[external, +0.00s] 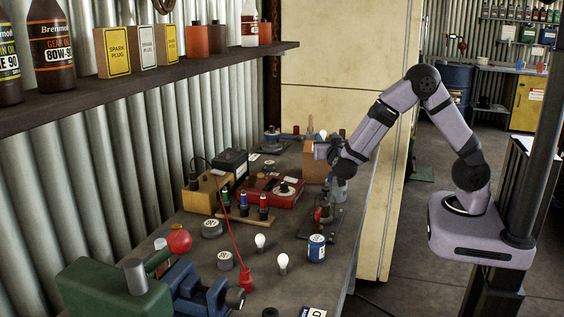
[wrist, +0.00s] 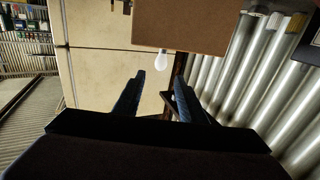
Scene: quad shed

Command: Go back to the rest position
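My gripper (external: 328,152) is at the far end of the bench in the external view, pointing left, close to a brown cardboard box (external: 313,172). In the wrist view its two dark fingers (wrist: 158,98) stand apart with nothing between them, so it is open and empty. A white light bulb (wrist: 161,60) shows beyond the fingertips, beside the edge of the brown box (wrist: 195,25). I cannot tell how far the bulb is from the fingers. The arm is bent, reaching from its base at right over the bench.
The bench (external: 290,290) holds a red device (external: 270,190), a yellow box (external: 207,193), a blue can (external: 316,248), loose bulbs and a vise (external: 195,290). A shelf (external: 150,75) with bottles and boxes overhangs the left. Open floor lies right of the bench.

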